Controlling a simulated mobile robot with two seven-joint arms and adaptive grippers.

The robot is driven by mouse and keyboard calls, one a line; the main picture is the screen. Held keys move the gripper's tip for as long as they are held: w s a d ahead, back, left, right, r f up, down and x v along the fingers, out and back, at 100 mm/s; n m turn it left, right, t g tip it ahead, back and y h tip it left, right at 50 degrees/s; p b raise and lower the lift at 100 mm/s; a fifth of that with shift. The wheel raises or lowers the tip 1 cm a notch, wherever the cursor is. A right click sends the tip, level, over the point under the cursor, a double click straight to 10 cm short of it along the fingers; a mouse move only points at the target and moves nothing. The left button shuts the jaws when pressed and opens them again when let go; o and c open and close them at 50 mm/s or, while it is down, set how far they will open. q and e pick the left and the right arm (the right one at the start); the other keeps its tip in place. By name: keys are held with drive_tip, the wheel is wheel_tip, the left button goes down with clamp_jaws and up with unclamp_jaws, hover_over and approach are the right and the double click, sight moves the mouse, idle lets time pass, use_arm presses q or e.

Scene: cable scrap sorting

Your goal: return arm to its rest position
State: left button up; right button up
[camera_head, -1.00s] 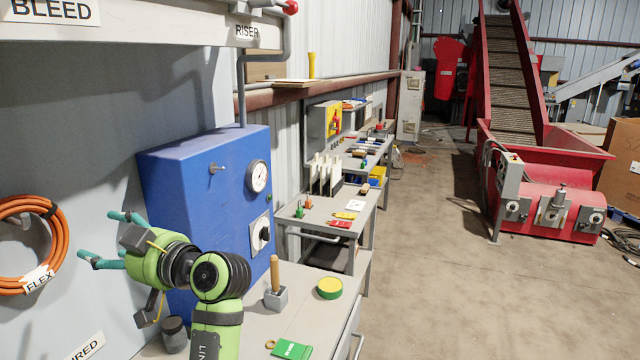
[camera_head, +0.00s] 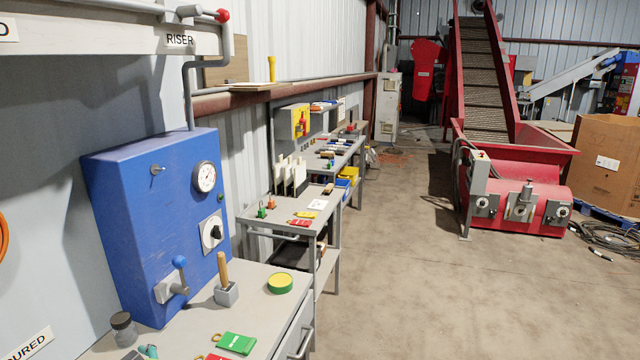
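My arm and most of its gripper are out of the picture. A small teal piece (camera_head: 148,351) shows at the bottom left edge, beside a dark part. It looks like a fingertip of my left gripper, low over the bench top, but too little shows to tell whether it is open or shut. My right gripper is not in view. The blue cabinet (camera_head: 150,215) has a round gauge (camera_head: 205,176), a black knob (camera_head: 212,232) and a blue-tipped lever (camera_head: 178,275), with nothing in front of them.
The bench (camera_head: 262,312) holds a wooden-handled tool in a grey block (camera_head: 226,293), a green-yellow tin (camera_head: 280,283), a green card (camera_head: 237,343) and a dark jar (camera_head: 124,327). A pipe with a red end (camera_head: 222,16) is above. Open floor (camera_head: 420,290) is right.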

use_arm(q)
drive_tip(key=s+d+f+m+h, duration=0.1)
drive_tip(key=s+d+f+h, duration=0.1)
drive_tip(key=s+f, duration=0.1)
drive_tip(key=s+d+f+m+h, duration=0.1)
drive_tip(key=s+d+f+m, duration=0.1)
drive_tip(key=s+f, duration=0.2)
drive_tip(key=s+d+f+m+g+h, duration=0.1)
drive_tip(key=s+d+f+m+h, duration=0.1)
drive_tip(key=f, duration=0.3)
drive_tip(key=shift+s+d+h, duration=0.3)
drive_tip(key=shift+s+d, duration=0.2)
drive_tip(key=shift+s, duration=0.3)
drive_tip(key=s+d+f+m+g+h, duration=0.4)
drive_tip(key=s+d, duration=0.4)
drive_tip(key=s, duration=0.5)
wheel_tip(320, 180, down, 26)
drive_tip(key=s, duration=0.3)
drive_tip(key=s+a+f+g, duration=0.1)
drive_tip(key=s+a+f, duration=0.2)
drive_tip(key=s+f, duration=0.9)
drive_tip(key=shift+s, duration=1.1)
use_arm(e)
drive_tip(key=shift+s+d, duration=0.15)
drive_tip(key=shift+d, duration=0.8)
